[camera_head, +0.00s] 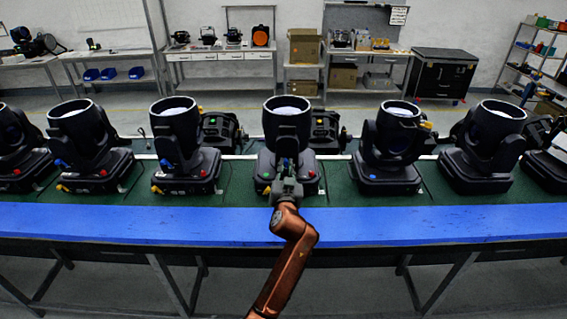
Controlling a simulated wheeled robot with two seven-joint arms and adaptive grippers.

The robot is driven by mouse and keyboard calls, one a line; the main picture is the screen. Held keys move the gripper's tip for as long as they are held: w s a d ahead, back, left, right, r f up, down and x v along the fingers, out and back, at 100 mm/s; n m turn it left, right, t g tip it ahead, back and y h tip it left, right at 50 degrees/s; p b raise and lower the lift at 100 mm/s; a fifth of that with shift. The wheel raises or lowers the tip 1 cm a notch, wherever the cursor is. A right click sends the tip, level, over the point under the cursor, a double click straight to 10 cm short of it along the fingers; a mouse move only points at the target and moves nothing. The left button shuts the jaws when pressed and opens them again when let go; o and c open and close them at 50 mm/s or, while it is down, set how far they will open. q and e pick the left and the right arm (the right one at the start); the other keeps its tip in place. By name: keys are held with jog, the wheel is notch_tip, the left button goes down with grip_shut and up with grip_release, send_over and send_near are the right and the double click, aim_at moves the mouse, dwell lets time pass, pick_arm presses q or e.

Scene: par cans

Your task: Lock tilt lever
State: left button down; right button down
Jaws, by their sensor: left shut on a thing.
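The middle par can (288,115) stands upright on its black base on the green table strip, its round opening facing up. My left gripper (286,172) reaches in from the front, low against the middle of this can, between head and base. It is shut on a small part there; the jaws hide that part, so I cannot tell the lever's position. A red knob (312,173) and a yellow lever (267,190) show on the base beside the gripper. My right gripper is not in view.
More par cans stand in a row on both sides, such as one at the left (177,130) and one at the right (393,140). Dark units (324,130) stand behind. The blue front edge (150,224) of the table is clear. Workbenches and a shelf are far back.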

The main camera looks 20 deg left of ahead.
pick_arm(q)
jog(key=shift+w+d+f+m+p, duration=0.1)
jog(key=shift+d+m+p, duration=0.25)
jog(key=shift+m+p, duration=0.65)
jog(key=shift+w+d+r+m+p, duration=0.1)
jog(key=shift+d+m+p, duration=0.3)
jog(key=shift+m, duration=1.05)
jog(key=shift+w+d+f+m+p, duration=0.1)
jog(key=shift+d+m+p, duration=0.2)
jog(key=shift+m+p, duration=0.7)
jog(key=shift+m, duration=0.45)
jog(key=c, duration=1.9)
grip_release()
jog(key=shift+d+f, duration=0.1)
jog(key=shift+c, duration=0.2)
